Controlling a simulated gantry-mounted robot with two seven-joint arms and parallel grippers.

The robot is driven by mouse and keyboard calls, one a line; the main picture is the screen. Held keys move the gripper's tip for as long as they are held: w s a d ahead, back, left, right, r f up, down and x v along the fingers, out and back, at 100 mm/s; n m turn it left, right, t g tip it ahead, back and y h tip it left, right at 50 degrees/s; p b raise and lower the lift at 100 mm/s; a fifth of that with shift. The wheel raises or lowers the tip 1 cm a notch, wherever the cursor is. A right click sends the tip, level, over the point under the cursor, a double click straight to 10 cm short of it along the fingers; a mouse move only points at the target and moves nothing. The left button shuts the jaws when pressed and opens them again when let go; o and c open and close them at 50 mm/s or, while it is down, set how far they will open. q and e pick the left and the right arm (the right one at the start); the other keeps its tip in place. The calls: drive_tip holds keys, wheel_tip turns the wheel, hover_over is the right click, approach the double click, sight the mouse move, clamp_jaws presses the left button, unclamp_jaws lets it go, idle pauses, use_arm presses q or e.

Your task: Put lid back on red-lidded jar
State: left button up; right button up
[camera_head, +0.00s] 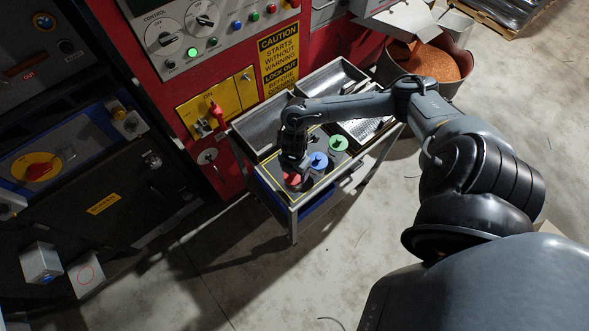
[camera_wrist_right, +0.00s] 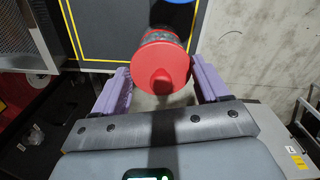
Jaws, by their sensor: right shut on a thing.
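The red lid (camera_head: 293,180) is at the front of the cart's marked top in the head view, under my right gripper (camera_head: 294,163). A grey, speckled band of the jar (camera_wrist_right: 163,36) shows just past the lid's far edge. The lid is over the jar; I cannot tell whether it is fully seated. My left gripper is not in view.
A blue-lidded jar (camera_head: 318,161) and a green-lidded jar (camera_head: 338,143) stand in a row behind the red lid. Metal trays (camera_head: 262,124) fill the back of the cart. A red control cabinet (camera_head: 150,70) stands behind it. The floor in front is clear.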

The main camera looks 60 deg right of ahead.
idle(0.8)
drive_tip(key=shift+p, duration=0.3)
idle(0.3)
drive_tip(key=shift+f, duration=0.15)
idle(0.6)
drive_tip(key=shift+p, duration=0.35)
idle(0.4)
drive_tip(key=o, duration=1)
